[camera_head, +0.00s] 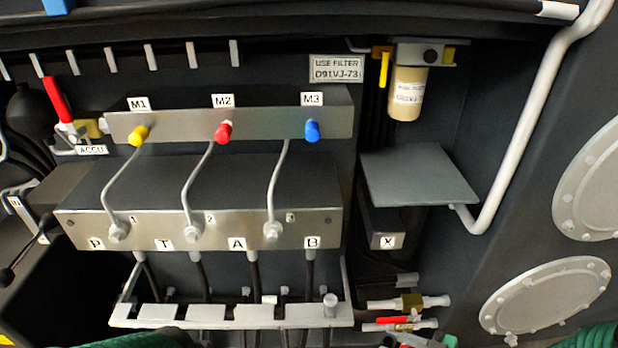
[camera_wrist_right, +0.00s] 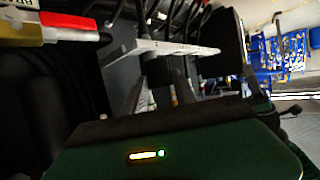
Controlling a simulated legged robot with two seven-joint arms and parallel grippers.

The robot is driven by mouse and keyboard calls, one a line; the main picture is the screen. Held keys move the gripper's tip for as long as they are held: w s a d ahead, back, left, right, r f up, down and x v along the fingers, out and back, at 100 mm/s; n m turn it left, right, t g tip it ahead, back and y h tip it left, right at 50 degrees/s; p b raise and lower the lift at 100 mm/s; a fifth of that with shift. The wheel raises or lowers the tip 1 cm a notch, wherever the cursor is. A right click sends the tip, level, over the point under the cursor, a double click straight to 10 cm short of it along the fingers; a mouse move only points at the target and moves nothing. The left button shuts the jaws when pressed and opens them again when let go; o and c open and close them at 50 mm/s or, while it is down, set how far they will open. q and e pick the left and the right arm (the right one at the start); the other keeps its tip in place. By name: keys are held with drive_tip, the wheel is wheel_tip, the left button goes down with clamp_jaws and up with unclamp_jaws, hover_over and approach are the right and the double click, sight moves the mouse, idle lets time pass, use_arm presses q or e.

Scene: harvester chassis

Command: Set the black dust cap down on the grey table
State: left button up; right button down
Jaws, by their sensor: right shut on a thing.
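The grey table (camera_head: 420,176) is a flat, bare square plate in the head view, right of the valve blocks and below the filter. My right gripper (camera_wrist_right: 160,88) shows in the wrist view with its two grey fingers shut on a dark, rounded thing (camera_wrist_right: 156,74), which appears to be the black dust cap. Its outline is hard to make out against the dark background. In the head view only a small part of this gripper shows at the bottom edge, below and apart from the table. My left gripper is out of view.
The filter (camera_head: 406,94) hangs above the table's back. A pale bent pipe (camera_head: 520,130) runs along the table's right side. The steel valve block (camera_head: 200,228) stands left. A slotted rail (camera_head: 230,316) lies below it.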

sight(395, 345)
wheel_tip(395, 345, up, 5)
drive_tip(key=p, duration=0.6)
drive_tip(key=shift+s+r, duration=0.1)
drive_tip(key=shift+r, duration=0.1)
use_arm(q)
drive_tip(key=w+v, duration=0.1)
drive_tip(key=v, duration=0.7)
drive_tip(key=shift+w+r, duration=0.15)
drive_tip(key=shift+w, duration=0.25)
use_arm(e)
drive_tip(key=shift+f, duration=0.2)
